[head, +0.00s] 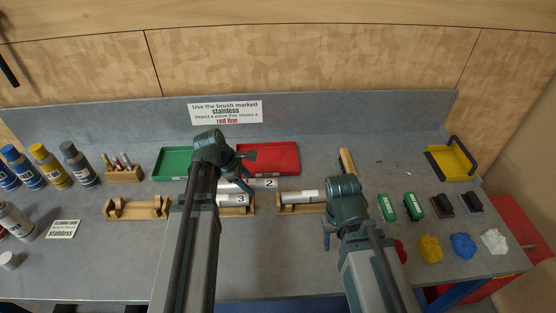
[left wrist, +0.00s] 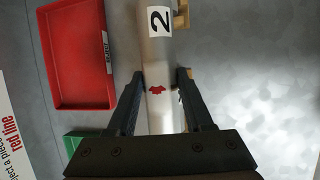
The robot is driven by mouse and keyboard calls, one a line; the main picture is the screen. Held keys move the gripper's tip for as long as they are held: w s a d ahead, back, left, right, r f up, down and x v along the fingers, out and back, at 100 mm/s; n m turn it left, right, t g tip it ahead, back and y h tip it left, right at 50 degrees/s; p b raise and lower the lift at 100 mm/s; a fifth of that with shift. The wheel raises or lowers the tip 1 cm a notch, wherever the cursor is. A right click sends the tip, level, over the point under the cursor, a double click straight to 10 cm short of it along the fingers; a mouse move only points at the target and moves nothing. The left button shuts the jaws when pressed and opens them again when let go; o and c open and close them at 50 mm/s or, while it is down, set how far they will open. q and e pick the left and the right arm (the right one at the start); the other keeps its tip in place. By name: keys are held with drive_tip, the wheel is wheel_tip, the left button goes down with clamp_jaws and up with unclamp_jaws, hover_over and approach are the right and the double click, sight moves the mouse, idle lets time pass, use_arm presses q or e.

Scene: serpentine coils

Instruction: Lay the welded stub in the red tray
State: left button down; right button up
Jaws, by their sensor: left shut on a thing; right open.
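The welded stub (left wrist: 162,70) is a silver tube with a white label "2" and a red mark on its side. My left gripper (left wrist: 162,92) is shut around it near the red mark. In the head view the stub (head: 257,184) is just in front of the red tray (head: 299,166), partly hidden by my left gripper (head: 246,172). The red tray also shows empty at upper left in the left wrist view (left wrist: 75,60), apart from the stub. My right gripper (head: 328,236) is open, at the right of the bench; its fingers are hard to make out.
A green tray (head: 172,164) stands left of the red one. Brush handle (head: 347,161), green blocks (head: 387,207), bottles (head: 50,168) and a yellow bin (head: 452,163) stand around.

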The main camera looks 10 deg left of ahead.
drive_tip(key=shift+f+b, duration=0.7)
use_arm(q)
drive_tip(key=w+f+b, duration=0.1)
drive_tip(key=w, duration=0.4)
drive_tip(key=w+f+b, duration=0.1)
drive_tip(key=w+f, duration=0.1)
drive_tip(key=w, duration=0.3)
drive_tip(key=w+a+f+b, duration=0.1)
drive_tip(key=w+f, duration=0.1)
drive_tip(key=w, duration=0.4)
drive_tip(key=shift+f+b, duration=0.1)
drive_tip(key=shift+b, duration=0.3)
use_arm(e)
wheel_tip(320, 180, down, 4)
drive_tip(key=shift+r, duration=0.2)
use_arm(q)
drive_tip(key=shift+f+b, duration=0.35)
use_arm(e)
drive_tip(key=shift+f, duration=0.45)
use_arm(q)
drive_tip(key=shift+f, duration=0.15)
use_arm(e)
drive_tip(key=shift+f, duration=0.15)
use_arm(q)
drive_tip(key=shift+c, duration=1.5)
unclamp_jaws()
